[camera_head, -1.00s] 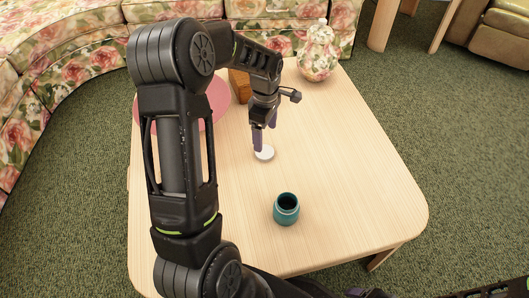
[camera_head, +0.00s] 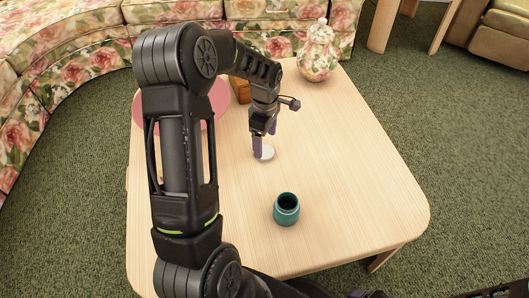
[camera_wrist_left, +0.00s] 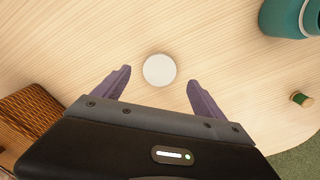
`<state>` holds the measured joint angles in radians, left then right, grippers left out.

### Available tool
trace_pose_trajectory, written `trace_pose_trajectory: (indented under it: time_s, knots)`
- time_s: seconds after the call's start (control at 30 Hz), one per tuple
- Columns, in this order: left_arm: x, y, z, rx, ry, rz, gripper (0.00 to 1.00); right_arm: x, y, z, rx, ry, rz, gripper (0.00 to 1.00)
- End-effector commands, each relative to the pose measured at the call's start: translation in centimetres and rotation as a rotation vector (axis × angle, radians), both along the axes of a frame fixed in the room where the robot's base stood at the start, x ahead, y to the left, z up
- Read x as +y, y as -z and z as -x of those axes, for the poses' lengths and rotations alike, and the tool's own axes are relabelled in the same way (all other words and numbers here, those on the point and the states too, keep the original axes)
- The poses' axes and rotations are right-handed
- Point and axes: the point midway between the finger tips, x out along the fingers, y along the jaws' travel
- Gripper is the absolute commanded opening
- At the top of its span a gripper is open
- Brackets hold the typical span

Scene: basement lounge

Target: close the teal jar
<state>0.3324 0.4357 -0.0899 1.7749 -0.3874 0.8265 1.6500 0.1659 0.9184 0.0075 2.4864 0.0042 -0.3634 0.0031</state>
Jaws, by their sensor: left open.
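The teal jar (camera_head: 286,209) stands upright on the table with its dark mouth uncovered. Part of it shows at the top right of the left wrist view (camera_wrist_left: 290,17). A round white lid (camera_head: 266,153) lies flat on the table, behind the jar in the head view. My left gripper (camera_head: 264,140) points down over the lid. In the left wrist view the lid (camera_wrist_left: 159,70) lies between its two spread purple fingers, which do not touch it. A small purple-dark part at the bottom edge of the head view may be my right gripper (camera_head: 356,293); its jaws cannot be made out.
The wooden table (camera_head: 350,150) is clear around the jar. A pink round mat (camera_head: 222,101), a brown box (camera_head: 240,90) and a floral lidded vase (camera_head: 317,55) stand towards the back. A small corked item (camera_wrist_left: 301,99) shows in the left wrist view. A floral sofa lies beyond.

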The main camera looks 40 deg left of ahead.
Motion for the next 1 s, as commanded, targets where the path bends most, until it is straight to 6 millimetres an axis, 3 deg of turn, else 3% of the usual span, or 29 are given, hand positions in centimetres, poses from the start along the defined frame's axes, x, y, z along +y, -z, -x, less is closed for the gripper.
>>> trace_pose_trajectory:
  time_s: [0.1, 0.3, 0.97, 1.0]
  knots:
    - [0.1, 2.2, 0.1, 0.002, 0.0, 0.0, 0.81, -0.2, 1.3, -0.2, -0.003, 0.005, 0.002, 0.76]
    - [0.1, 4.4, 0.1, 0.002, -0.001, 0.0, 0.81, -0.2, 2.1, -0.4, -0.008, 0.008, 0.004, 0.76]
    - [0.1, 4.5, 0.0, 0.0, 0.0, 0.0, 0.81, -0.2, 2.1, -0.4, -0.009, 0.008, 0.005, 0.76]
    - [0.1, 4.5, 0.0, 0.0, 0.0, 0.0, 0.78, -0.2, 2.1, -0.4, -0.009, 0.008, 0.005, 0.76]
